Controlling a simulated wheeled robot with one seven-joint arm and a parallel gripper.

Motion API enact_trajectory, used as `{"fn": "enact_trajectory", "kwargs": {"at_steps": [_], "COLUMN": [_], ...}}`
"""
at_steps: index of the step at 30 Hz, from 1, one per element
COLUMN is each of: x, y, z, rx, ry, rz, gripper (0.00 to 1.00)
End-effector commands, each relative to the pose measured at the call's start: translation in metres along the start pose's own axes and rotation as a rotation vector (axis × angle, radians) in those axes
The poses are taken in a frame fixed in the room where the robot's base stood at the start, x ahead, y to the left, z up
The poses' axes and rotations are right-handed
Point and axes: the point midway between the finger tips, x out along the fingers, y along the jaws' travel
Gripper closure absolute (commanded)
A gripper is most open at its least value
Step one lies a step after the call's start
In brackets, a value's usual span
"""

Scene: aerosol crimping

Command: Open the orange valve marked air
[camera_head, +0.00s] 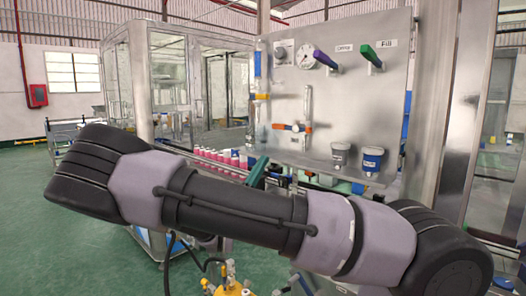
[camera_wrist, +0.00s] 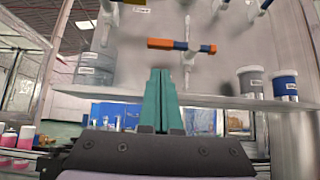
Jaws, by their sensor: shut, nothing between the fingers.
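An orange valve handle with a blue middle (camera_head: 292,127) sits level across a clear vertical tube on the grey panel. It also shows in the wrist view (camera_wrist: 180,46), just above and beyond my fingertips. Another orange valve (camera_head: 261,97) is on the blue-topped tube at the panel's left edge. I cannot read the word air on either one. My gripper (camera_wrist: 161,72) has teal fingers, shut and empty, pointing up at the panel below the handle, apart from it. In the head view the gripper (camera_head: 258,168) shows in part behind my arm.
A purple lever (camera_head: 325,59) and a green lever (camera_head: 372,56) are higher on the panel. A shelf (camera_wrist: 230,101) juts out below, holding a grey cup (camera_wrist: 251,82) and a blue cup (camera_wrist: 285,86). Pink-and-white cans (camera_head: 225,157) stand in a row at left.

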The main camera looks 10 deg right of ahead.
Motion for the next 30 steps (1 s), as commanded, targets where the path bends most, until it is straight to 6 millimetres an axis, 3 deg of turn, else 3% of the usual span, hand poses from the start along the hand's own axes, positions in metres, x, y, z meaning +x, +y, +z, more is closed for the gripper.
{"fn": "enact_trajectory", "kwargs": {"at_steps": [9, 15, 30], "x": [0.056, 0.083, 0.092], "y": [0.000, 0.000, 0.001], "z": [-0.001, -0.001, -0.001], "rx": [0.002, 0.002, 0.004], "ry": [0.003, 0.002, 0.002], "rz": [-0.002, 0.000, 0.001], "gripper": [1.00, 1.00, 1.00]}}
